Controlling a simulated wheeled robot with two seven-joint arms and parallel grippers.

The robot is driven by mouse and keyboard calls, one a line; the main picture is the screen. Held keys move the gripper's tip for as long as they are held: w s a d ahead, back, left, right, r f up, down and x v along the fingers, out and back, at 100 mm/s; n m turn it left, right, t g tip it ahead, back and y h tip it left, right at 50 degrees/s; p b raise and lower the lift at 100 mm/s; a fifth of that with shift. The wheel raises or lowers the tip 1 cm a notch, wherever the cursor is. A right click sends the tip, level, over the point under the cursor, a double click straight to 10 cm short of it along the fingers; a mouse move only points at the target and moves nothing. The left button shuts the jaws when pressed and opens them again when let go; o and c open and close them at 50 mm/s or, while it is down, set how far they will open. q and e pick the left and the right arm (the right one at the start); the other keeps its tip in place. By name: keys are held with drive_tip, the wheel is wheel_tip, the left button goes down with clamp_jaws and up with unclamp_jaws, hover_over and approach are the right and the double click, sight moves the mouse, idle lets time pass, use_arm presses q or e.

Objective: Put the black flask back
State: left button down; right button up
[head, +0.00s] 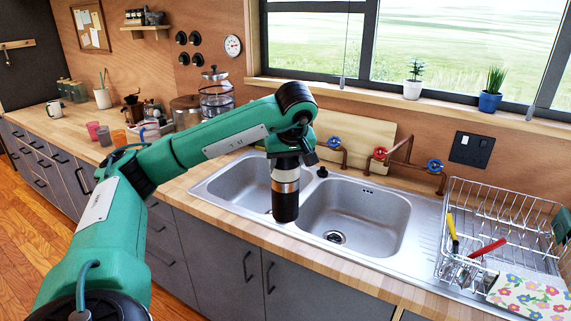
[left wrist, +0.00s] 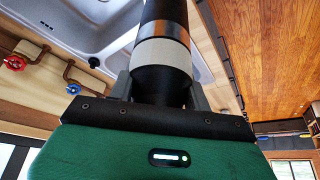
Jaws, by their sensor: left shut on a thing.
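The black flask (head: 285,205) has a copper and a pale band around it. My left gripper (head: 288,158) is shut on it and holds it hanging roughly upright in front of the divider between the two sink basins. The left wrist view shows the flask (left wrist: 164,52) between the two fingers of the left gripper (left wrist: 164,88), with the sink behind it. The gripper hides part of the flask. My right gripper is not in view.
The double steel sink (head: 357,212) is set in a wooden counter. A wire dish rack (head: 505,225) holds utensils at the right. Pipes with red and blue taps (head: 380,153) stand behind. Cups (head: 93,130), jars and a glass press (head: 216,98) crowd the left counter.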

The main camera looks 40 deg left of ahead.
use_arm(q)
drive_tip(key=shift+s, duration=0.1)
drive_tip(key=shift+s+d+f+m, duration=0.3)
drive_tip(key=shift+s+d, duration=0.1)
drive_tip(key=shift+d, duration=0.2)
drive_tip(key=shift+d+f, duration=0.35)
drive_tip(key=shift+d, duration=0.2)
drive_tip(key=s+d+f+m+h, duration=0.1)
drive_tip(key=s+d+f+m, duration=0.1)
drive_tip(key=d+f, duration=0.3)
drive_tip(key=s+d+f+m+t+h, duration=0.1)
drive_tip(key=s+d+f+m, duration=0.2)
drive_tip(key=d, duration=0.8)
drive_tip(key=s+d+f+m+t+h, duration=0.1)
drive_tip(key=s+d+f+m+h, duration=0.1)
drive_tip(key=d+f+m, duration=0.4)
drive_tip(key=s+d, duration=0.1)
drive_tip(key=d, duration=0.2)
drive_tip(key=shift+f, duration=0.4)
